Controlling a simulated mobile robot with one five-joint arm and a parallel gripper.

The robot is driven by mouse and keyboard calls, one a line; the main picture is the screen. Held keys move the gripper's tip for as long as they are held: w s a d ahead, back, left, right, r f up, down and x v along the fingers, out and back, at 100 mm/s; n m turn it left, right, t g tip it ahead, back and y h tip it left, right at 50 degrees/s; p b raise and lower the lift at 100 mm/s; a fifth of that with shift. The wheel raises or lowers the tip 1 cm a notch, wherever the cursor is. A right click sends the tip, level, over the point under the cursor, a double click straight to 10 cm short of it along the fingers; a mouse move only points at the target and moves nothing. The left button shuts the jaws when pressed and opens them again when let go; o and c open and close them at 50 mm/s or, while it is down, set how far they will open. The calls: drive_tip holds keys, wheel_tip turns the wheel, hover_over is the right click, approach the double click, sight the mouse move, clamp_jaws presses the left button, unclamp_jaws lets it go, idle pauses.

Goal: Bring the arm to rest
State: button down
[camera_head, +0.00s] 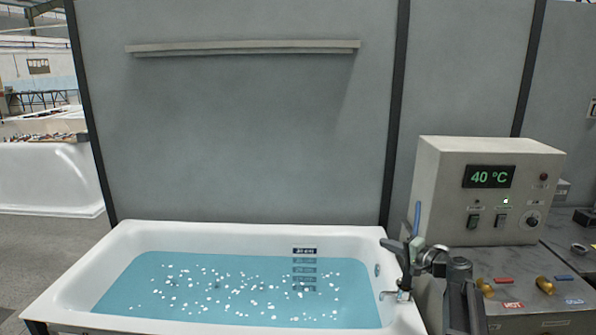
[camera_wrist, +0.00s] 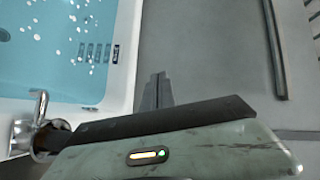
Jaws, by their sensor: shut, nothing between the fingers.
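My gripper shows in the wrist view (camera_wrist: 157,82) as two dark grey fingers close together, shut with nothing between them. Behind it in that view are the tub's rim and the grey wall. In the head view my arm rises at the lower right, beside the tub's right end, and its end is raised near the tap. The chrome tap (camera_head: 402,294) stands on that end of the tub; it also shows at the left of the wrist view (camera_wrist: 38,118).
The white bathtub (camera_head: 75,300) holds blue water with white flecks. A control box (camera_head: 470,215) reading 40 °C stands on a bench at the right, with brass knobs (camera_head: 545,285) in front. A shelf (camera_head: 245,47) runs along the grey wall. Open floor lies at the left.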

drive_tip(key=s+a+f+n+g+p, duration=0.1)
drive_tip(key=s+a+f+n+g, duration=0.2)
drive_tip(key=a, duration=0.5)
drive_tip(key=s+a+f+n+g+h+p, duration=0.1)
drive_tip(key=s+a+f+n+g, duration=0.15)
drive_tip(key=s+a, duration=0.45)
drive_tip(key=s+a+f+n+g+p, duration=0.1)
drive_tip(key=s+a+f+n+g, duration=0.2)
drive_tip(key=a, duration=0.7)
drive_tip(key=s+d+f+g+h, duration=0.25)
drive_tip(key=s+f+h, duration=0.25)
drive_tip(key=s+f, duration=0.25)
drive_tip(key=s+d+g+h, duration=0.2)
drive_tip(key=s+d, duration=0.3)
drive_tip(key=d, duration=0.3)
drive_tip(key=shift+s+f+n+h, duration=0.3)
drive_tip(key=shift+f+n+h, duration=0.1)
drive_tip(key=shift+h, duration=0.2)
idle(3.4)
